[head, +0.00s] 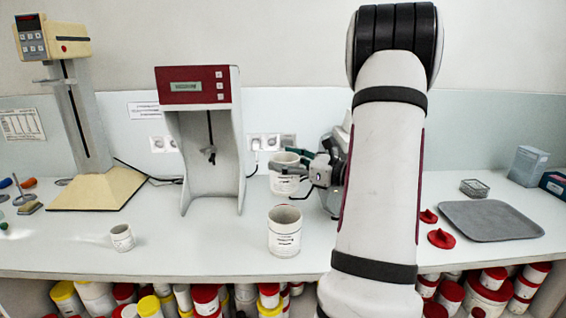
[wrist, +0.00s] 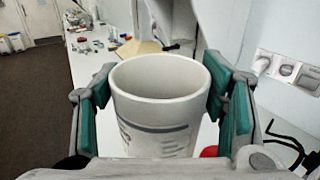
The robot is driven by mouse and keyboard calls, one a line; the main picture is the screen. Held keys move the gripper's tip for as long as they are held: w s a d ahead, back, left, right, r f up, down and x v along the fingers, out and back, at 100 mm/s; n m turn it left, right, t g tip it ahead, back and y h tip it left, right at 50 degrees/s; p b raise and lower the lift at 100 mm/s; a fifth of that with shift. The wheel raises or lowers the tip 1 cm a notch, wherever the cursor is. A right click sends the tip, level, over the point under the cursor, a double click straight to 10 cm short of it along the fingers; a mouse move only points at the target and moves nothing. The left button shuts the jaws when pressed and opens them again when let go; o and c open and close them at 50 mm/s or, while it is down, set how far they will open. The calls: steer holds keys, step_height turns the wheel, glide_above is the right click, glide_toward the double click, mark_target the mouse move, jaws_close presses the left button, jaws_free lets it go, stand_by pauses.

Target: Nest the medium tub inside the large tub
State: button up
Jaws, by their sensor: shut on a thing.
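The medium tub (head: 285,185) is white with printed text, upright and open at the top. My gripper (head: 297,163) is shut on it from the right, with green finger pads on its opposite sides. In the wrist view the medium tub (wrist: 160,110) sits between the two pads and looks empty as far as I can see in. I cannot tell whether its base is clear of the counter. The large tub (head: 284,240) stands upright on the counter, nearer the front edge, apart from the held tub. Its mouth faces up.
A small tub (head: 122,238) stands far left. A red-topped mixer (head: 196,85) stands left of the held tub, and a beige-based stand (head: 98,188) is further left. Red lids (head: 441,239) and a grey tray (head: 490,221) lie right.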

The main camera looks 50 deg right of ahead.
steer(key=shift+f+b, duration=1.35)
steer(key=shift+f, duration=1.15)
steer(key=shift+f+b, duration=1.1)
steer(key=shift+f, duration=1)
stand_by(0.5)
steer(key=o, duration=1.2)
steer(key=shift+r+p, duration=2.35)
steer(key=shift+r, duration=1.65)
